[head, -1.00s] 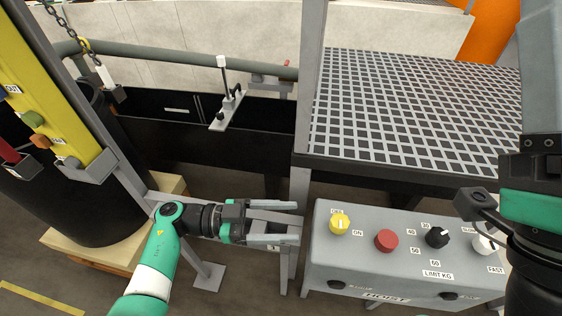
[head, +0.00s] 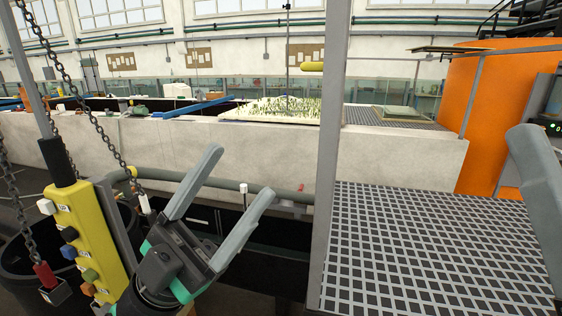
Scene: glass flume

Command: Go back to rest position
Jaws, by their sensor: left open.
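My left gripper (head: 241,172) is in the lower left of the head view, pointing up. Its two grey fingers are spread apart with nothing between them. Its dark body with green sides is beside the yellow control pendant (head: 88,235). A grey, finger-like piece at the right edge looks like part of my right gripper (head: 537,195). The rest of it is outside the picture, so its opening is hidden.
Chains (head: 95,120) hang at the left by the yellow pendant, close to my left gripper. A grey post (head: 330,150) stands right of the gripper, with a grid platform (head: 430,245) beyond it. A pale wall (head: 275,155) and an orange cylinder (head: 500,120) are behind.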

